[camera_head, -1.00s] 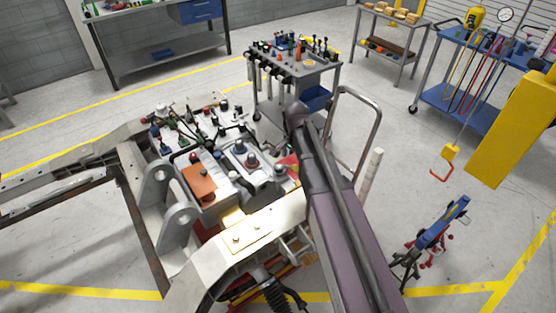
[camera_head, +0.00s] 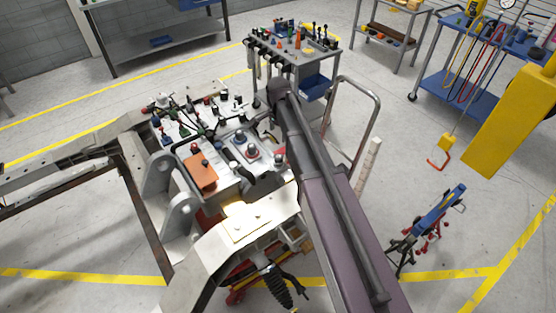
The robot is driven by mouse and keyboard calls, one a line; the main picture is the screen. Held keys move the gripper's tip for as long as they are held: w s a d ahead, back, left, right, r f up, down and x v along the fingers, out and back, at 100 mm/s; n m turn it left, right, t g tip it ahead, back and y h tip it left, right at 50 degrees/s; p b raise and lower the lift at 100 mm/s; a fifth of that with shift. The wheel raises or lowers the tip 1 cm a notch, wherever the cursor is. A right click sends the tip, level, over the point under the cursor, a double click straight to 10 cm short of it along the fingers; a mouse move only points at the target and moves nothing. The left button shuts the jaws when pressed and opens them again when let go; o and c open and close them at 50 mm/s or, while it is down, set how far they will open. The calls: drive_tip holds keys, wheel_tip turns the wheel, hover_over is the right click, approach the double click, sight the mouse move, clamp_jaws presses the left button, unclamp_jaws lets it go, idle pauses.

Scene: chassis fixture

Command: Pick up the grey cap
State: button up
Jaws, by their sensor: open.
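The picture is too small to tell for sure which is the grey cap. My gripper (camera_head: 260,178) seems to be the dark shape just below these pieces, partly hidden beside my arm. It is open, and I see nothing held in it. Its fingertips are not clear.
An orange-brown block (camera_head: 199,172) lies left of the caps. Several small bottles and fittings crowd the back of the deck. A grey tool cart (camera_head: 294,58) stands behind. A blue stand (camera_head: 437,218) is on the floor at right.

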sight(279, 156)
drive_tip(key=shift+f+b, duration=3.85)
drive_tip(key=shift+f, duration=0.2)
drive_tip(key=shift+f, duration=0.1)
drive_tip(key=shift+d+f+b, duration=0.1)
drive_tip(key=shift+f+b, duration=2.4)
drive_tip(key=shift+b, duration=0.1)
drive_tip(key=c, duration=0.9)
